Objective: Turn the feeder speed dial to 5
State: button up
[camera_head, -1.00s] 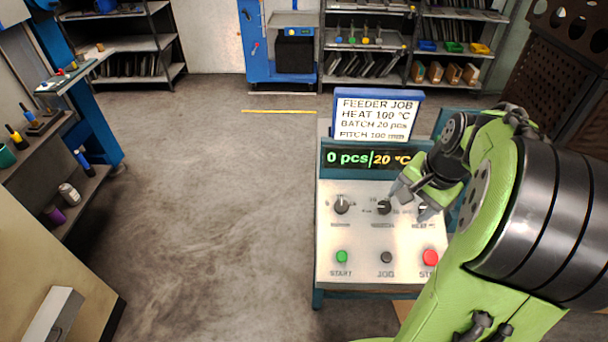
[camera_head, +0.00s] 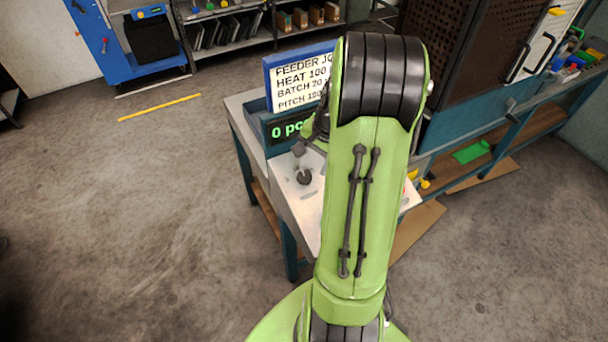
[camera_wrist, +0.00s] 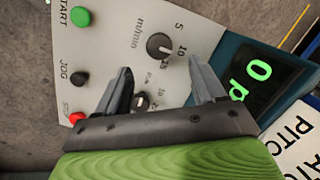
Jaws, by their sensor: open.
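The feeder speed dial (camera_wrist: 160,46) is a black knob marked m/min, with 5, 10 and 15 around it, on the pale control panel (camera_wrist: 205,28). Its exact setting is too small to read surely. In the head view, a dark knob (camera_head: 304,177) shows at the panel's left. My gripper (camera_wrist: 160,65) is open and empty, its fingertips either side of and just short of the speed dial in the wrist view; contact cannot be told. A second dial (camera_wrist: 141,101) shows between the fingers. In the head view my arm hides most of the gripper and panel.
The wrist view shows the green START button (camera_wrist: 80,16), black JOG button (camera_wrist: 79,79) and red button (camera_wrist: 77,118). A green-digit display (camera_wrist: 250,82) and job sign (camera_head: 298,80) stand behind the dials. Floor left of the console is clear.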

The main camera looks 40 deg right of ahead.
aim_at(304, 176)
jog(key=b+x, duration=0.1)
jog(key=x, duration=0.6)
jog(key=shift+w+f, duration=0.15)
jog(key=shift+f, duration=0.2)
jog(key=c, duration=1)
jog(key=shift+c, duration=0.2)
jog(key=shift+n, duration=0.4)
jog(key=n+b, duration=0.1)
jog(key=n, duration=0.3)
jog(key=shift+w+n+g+b, duration=0.1)
jog(key=shift+n+g+b, duration=0.2)
jog(key=shift+n+b, duration=0.1)
jog(key=n+h+b, duration=0.1)
jog(key=n+b, duration=0.1)
jog(key=n, duration=0.4)
jog(key=shift+r, duration=0.1)
jog(key=shift+a, duration=0.1)
